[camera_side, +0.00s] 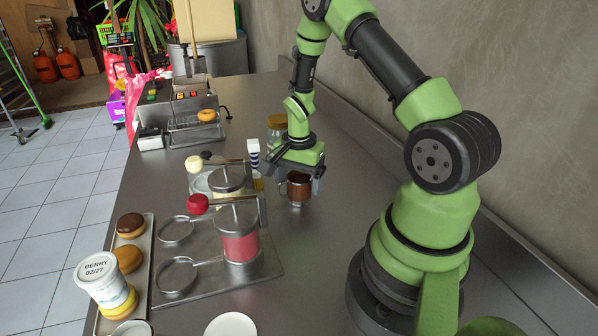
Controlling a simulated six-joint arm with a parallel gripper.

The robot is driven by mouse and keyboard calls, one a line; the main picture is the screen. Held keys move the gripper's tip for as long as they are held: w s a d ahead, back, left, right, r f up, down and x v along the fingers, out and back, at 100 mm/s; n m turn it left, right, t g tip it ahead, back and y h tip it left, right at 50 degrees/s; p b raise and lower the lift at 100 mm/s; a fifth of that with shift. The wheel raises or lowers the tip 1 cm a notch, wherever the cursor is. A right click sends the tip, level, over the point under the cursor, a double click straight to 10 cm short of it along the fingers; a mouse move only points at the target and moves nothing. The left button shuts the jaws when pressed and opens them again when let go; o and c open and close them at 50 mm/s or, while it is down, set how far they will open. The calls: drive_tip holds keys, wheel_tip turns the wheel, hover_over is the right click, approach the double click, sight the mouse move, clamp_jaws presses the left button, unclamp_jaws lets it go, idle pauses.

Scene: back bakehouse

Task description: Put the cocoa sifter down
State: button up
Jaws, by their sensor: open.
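The cocoa sifter (298,188), a small brown-filled cylinder with a metal lower rim, stands upright and appears to rest on the steel counter near the middle. My gripper (293,172) is directly above and around its top, pointing down with its jaws open. One finger is to the sifter's left and the other to its right. The sifter's top is partly hidden by the gripper. Whether a finger still touches it I cannot tell.
Left of the sifter stand a red-filled dispenser (240,246) and a cream-filled one behind it, on a metal tray (215,290). A doughnut tray (145,262) holds a tub labelled BERRY (101,281). A jar (276,127) stands behind.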

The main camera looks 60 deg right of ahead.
sight(299, 177)
wheel_tip(299, 177, up, 12)
drive_tip(key=s+a+r+n+t, duration=0.2)
drive_tip(key=a+r+n+t, duration=0.3)
drive_tip(key=a+r, duration=0.55)
drive_tip(key=s+a+r+n+t+y, duration=0.2)
drive_tip(key=s+a+r+n, duration=0.3)
drive_tip(key=s+a+n, duration=0.2)
drive_tip(key=shift+s+a+r+n, duration=0.15)
drive_tip(key=shift+s+a+n, duration=0.25)
drive_tip(key=shift+s+n, duration=0.65)
